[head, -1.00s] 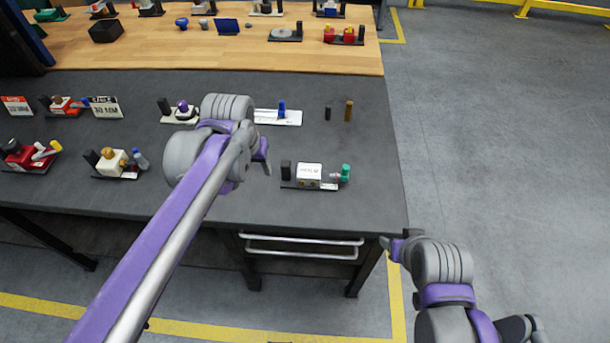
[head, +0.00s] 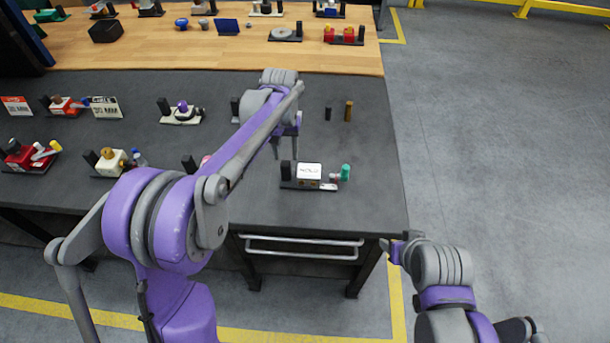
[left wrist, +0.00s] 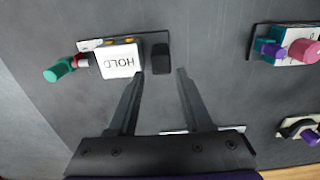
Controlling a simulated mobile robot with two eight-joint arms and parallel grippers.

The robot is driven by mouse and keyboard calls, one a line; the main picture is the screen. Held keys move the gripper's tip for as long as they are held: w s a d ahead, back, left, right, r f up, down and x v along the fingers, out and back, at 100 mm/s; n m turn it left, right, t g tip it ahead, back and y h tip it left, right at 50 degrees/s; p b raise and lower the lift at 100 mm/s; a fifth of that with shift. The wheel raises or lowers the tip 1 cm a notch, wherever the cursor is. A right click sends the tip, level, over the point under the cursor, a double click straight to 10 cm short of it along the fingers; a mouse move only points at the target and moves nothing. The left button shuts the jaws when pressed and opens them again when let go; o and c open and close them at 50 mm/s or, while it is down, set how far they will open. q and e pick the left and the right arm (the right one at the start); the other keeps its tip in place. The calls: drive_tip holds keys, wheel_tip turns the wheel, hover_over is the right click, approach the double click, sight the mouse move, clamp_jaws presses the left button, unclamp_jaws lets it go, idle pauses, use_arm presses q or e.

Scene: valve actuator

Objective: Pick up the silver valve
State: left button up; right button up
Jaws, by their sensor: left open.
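A silvery-white valve block with a HOLD label (head: 309,172) sits on a dark base plate on the dark table, with a green knob (head: 345,172) at its right and a black post (head: 286,170) at its left. In the left wrist view the block (left wrist: 120,61) is at upper left. My left gripper (head: 287,147) is open and empty, above the table just behind the black post. In the left wrist view its fingers (left wrist: 160,74) point toward the black post, beside the block. My right gripper (head: 396,246) is off the table's front right corner; its jaws are unclear.
A black peg (head: 327,113) and a brown peg (head: 348,110) stand behind the valve. A white and purple valve (head: 182,112) and a cream valve (head: 112,162) are to the left. A pink-knobbed part (left wrist: 303,51) is partly hidden by my arm in the head view. The table right of the valve is clear.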

sight(286, 169)
use_arm(q)
wheel_tip(286, 169, down, 8)
drive_tip(key=shift+a+r, duration=0.1)
drive_tip(key=shift+r, duration=0.15)
clamp_jaws()
idle(0.3)
idle(1.2)
